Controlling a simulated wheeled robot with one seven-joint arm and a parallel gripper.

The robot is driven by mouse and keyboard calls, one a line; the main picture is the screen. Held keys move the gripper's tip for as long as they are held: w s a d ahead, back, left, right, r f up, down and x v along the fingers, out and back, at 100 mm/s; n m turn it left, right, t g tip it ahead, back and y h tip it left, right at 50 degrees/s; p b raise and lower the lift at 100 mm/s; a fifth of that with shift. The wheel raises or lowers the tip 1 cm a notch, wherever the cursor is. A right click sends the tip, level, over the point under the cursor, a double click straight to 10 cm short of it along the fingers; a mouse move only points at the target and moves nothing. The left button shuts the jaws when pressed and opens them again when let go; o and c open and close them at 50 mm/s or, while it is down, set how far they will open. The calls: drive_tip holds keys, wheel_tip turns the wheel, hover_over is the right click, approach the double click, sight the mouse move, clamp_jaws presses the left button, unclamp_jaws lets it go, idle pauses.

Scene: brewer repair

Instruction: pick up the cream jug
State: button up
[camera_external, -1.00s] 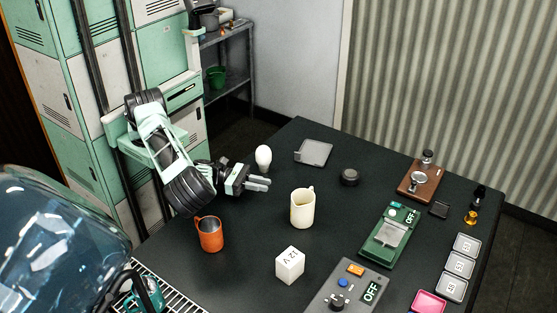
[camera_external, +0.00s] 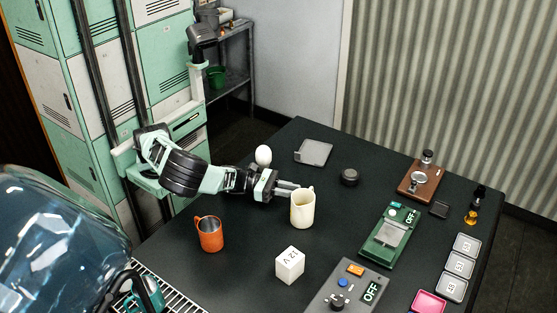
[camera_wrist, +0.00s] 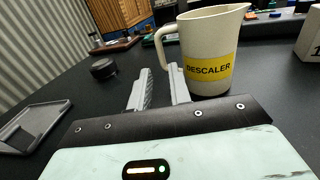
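The cream jug (camera_external: 302,210) stands upright on the dark table. In the wrist view the cream jug (camera_wrist: 212,45) carries a yellow "DESCALER" label, with its handle toward the left. My gripper (camera_external: 289,190) is level beside the jug on its left side in the external view. In the wrist view my gripper (camera_wrist: 160,88) has its two grey fingers apart with nothing held between them. The handle is just ahead of the fingertips, nearest the right finger. I cannot tell whether that finger touches the jug.
An orange mug (camera_external: 210,234) and a white 12 V cube (camera_external: 289,265) stand nearer the camera. A white bulb (camera_external: 263,155), grey tray (camera_external: 314,152) and dark puck (camera_external: 349,177) lie farther back. A green device (camera_external: 388,238) is to the right.

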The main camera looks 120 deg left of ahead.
sight(307, 193)
drive_tip(key=shift+w, duration=0.1)
drive_tip(key=x, duration=0.4)
drive_tip(key=shift+r, duration=0.2)
drive_tip(key=shift+w+a+f, duration=0.1)
drive_tip(key=shift+w, duration=0.5)
clamp_jaws()
